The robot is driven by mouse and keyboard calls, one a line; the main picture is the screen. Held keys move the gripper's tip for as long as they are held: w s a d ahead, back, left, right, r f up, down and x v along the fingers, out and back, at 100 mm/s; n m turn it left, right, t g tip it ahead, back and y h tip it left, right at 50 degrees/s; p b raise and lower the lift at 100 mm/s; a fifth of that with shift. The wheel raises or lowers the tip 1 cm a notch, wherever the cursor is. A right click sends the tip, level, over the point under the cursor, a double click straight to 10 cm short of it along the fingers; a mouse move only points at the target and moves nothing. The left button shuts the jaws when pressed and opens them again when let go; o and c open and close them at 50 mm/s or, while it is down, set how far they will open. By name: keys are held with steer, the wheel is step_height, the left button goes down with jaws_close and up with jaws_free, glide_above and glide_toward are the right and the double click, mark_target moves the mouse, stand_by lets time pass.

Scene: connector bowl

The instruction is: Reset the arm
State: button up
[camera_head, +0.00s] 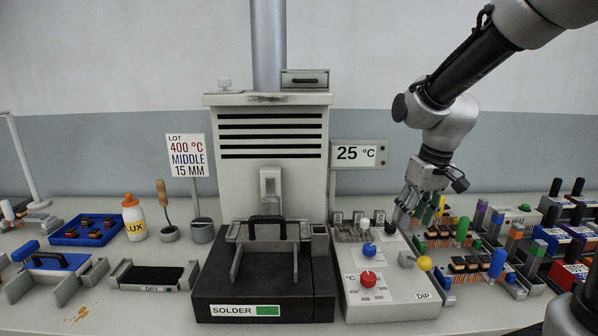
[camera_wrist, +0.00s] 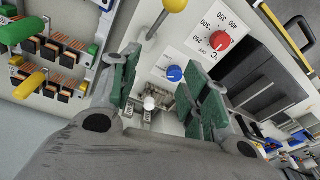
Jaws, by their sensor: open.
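My gripper (camera_head: 404,212) hangs from the arm, which reaches in from the upper right. It points down over the back right part of the control box (camera_head: 395,305). In the wrist view my gripper (camera_wrist: 160,88) is open, its green-padded fingers apart with nothing held. A white round knob (camera_wrist: 149,103) and small metal parts show between the fingers, and I cannot tell whether the fingers touch anything. The blue knob (camera_head: 369,249), red knob (camera_head: 368,279) and yellow ball lever (camera_head: 425,263) stand on the box in front of my gripper.
Racks of connectors (camera_head: 465,265) crowd the right side. A flux bottle (camera_head: 134,220) and blue tray (camera_head: 65,238) stand at left. The air above the bench is mostly free.

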steer(key=s+d+r+m+t, duration=0.1)
steer(key=s+d+r, duration=0.1)
steer(key=s, duration=0.4)
steer(key=s+d+r+m+t, duration=0.1)
steer(key=s+d+r, duration=0.2)
steer(key=s, duration=0.3)
steer(key=s+d+r+m+t+h, duration=0.1)
steer(key=s+d+r, duration=0.1)
steer(key=s, duration=0.4)
steer(key=shift+s+d+r, duration=0.25)
steer(key=shift+d+r, duration=0.1)
steer(key=shift+d, duration=0.55)
